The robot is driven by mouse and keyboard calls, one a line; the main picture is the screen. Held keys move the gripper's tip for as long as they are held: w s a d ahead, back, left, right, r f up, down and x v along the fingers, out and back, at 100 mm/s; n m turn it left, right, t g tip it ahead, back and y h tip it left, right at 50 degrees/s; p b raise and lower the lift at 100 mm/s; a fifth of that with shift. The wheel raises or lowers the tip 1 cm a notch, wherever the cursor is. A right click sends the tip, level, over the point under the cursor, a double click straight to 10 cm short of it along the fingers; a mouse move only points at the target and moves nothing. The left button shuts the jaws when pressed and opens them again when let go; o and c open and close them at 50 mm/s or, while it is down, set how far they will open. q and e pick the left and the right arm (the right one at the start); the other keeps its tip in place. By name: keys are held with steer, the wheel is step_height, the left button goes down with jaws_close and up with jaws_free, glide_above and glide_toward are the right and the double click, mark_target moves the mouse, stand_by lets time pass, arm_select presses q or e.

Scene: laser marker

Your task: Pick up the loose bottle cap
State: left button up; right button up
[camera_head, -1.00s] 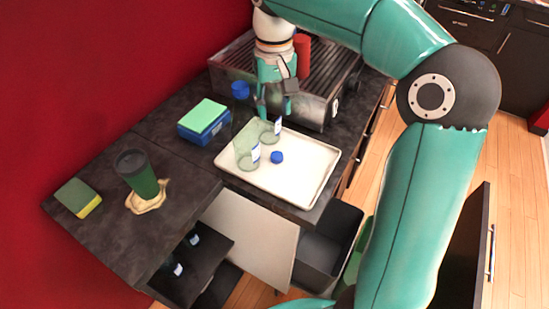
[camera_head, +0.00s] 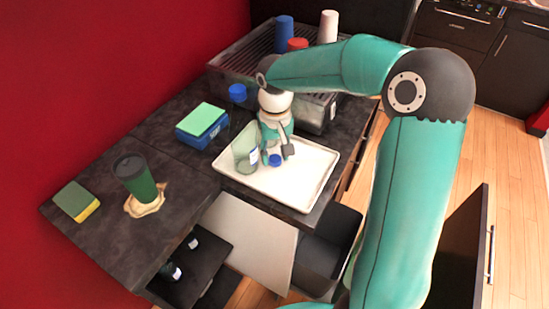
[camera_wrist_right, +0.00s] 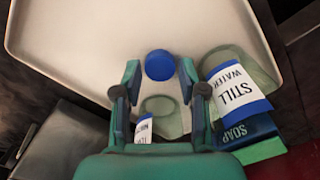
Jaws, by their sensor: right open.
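The loose bottle cap (camera_head: 275,160) is blue and lies on the white tray (camera_head: 308,188). It also shows in the right wrist view (camera_wrist_right: 159,65), just ahead of my fingertips and roughly centred between them. My right gripper (camera_head: 278,157) is low over the tray at the cap, open, with one finger on each side of its line. In the right wrist view my gripper (camera_wrist_right: 160,75) holds nothing. I cannot tell whether a finger touches the cap. My left gripper is not in view.
A clear bottle (camera_head: 245,150) stands on the tray left of my gripper; a labelled bottle (camera_wrist_right: 237,88) shows in the wrist view. A second clear bottle (camera_wrist_right: 158,110) stands close between my fingers. A blue box with a green sponge (camera_head: 208,118) and a green tumbler (camera_head: 137,180) are further left.

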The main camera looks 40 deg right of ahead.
steer(key=shift+f, duration=0.45)
steer(key=c, duration=0.3)
steer(key=shift+r, duration=0.2)
